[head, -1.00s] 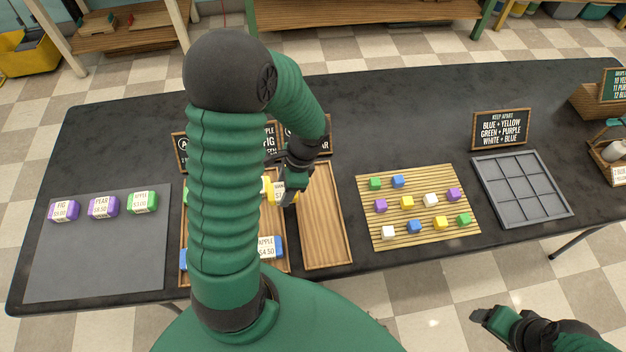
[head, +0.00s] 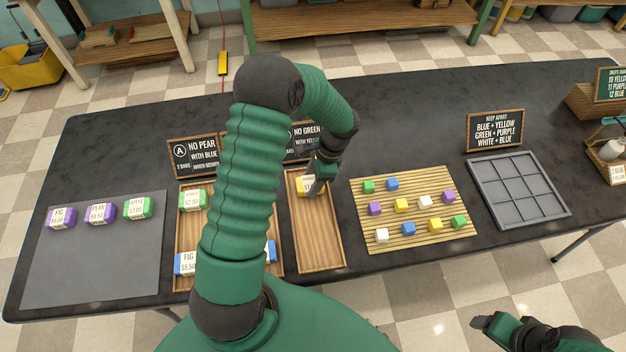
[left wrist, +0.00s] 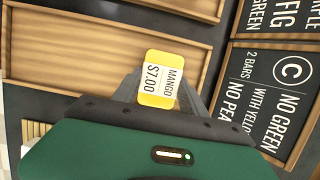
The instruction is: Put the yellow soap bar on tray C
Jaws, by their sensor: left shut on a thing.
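The yellow soap bar (head: 306,185) has a white label. In the left wrist view the bar (left wrist: 158,96) reads MANGO $7.00. My left gripper (head: 316,190) is shut on it. The bar is over the far end of the right wooden tray (head: 318,235), beside the sign (left wrist: 285,75) marked C in the left wrist view. I cannot tell whether the bar touches the tray floor. The rest of that tray looks empty. My right gripper (head: 484,321) is off the table's front edge at lower right, and its jaws are unclear.
Left of this tray, wooden trays hold green (head: 192,199) and blue (head: 186,263) bars, partly hidden by my left arm. A grey mat (head: 95,260) holds several bars. A slatted board (head: 400,240) with small cubes and a grey divided tray (head: 518,190) stand to the right.

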